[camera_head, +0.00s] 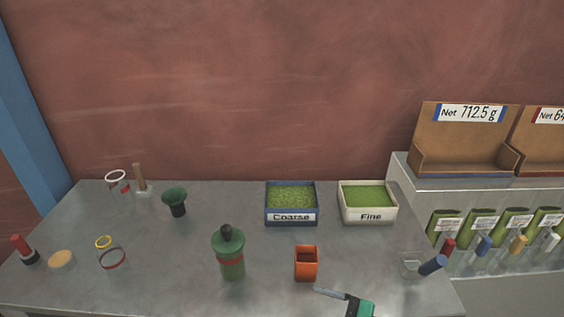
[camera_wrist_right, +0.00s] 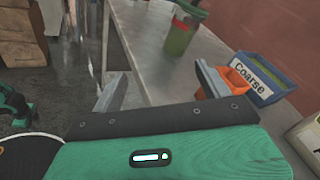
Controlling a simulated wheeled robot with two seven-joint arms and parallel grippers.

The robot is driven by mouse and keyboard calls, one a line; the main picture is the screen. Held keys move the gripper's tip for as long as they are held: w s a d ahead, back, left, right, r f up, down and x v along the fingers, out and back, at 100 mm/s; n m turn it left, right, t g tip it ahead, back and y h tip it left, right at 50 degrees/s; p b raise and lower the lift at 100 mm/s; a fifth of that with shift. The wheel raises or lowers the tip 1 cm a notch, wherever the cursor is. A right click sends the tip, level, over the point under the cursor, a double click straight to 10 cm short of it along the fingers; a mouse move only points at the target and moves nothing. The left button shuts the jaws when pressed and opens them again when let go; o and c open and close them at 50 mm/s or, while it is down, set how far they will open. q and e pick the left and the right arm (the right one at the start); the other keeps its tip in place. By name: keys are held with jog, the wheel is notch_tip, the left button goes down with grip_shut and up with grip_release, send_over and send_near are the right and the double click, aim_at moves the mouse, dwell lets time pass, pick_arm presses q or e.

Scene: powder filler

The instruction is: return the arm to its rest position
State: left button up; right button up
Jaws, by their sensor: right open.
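My right gripper (camera_wrist_right: 160,88) is open and empty in the wrist view, its two grey fingers apart. In the head view only a grey finger and part of its green body show at the bottom edge, right of the orange cup (camera_head: 306,264). The orange cup also shows near the right finger in the wrist view (camera_wrist_right: 238,75); I cannot tell whether they touch. My left gripper is not seen in the head view.
A shelf (camera_head: 470,184) with boxes and pouches stands at right.

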jog(key=s+d+f+n+g+h, duration=0.2)
jog(key=s+d+f+n+h, duration=0.2)
jog(key=s+f+n+h, duration=0.6)
jog(key=s+d+f+n+g+h, duration=0.15)
jog(key=s+d+n+h, duration=0.35)
jog(key=d+n, duration=0.55)
notch_tip(320, 180, down, 31)
jog(key=d+g, duration=0.1)
jog(key=g, duration=0.1)
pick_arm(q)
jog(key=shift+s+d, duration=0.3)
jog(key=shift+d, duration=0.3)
pick_arm(e)
jog(key=s+d+f, duration=0.3)
jog(key=s+f, duration=1.6)
jog(key=shift+s+d+f+m+g, duration=0.2)
jog(key=shift+s+f+m+g, duration=0.05)
jog(key=shift+f+m+g, duration=0.1)
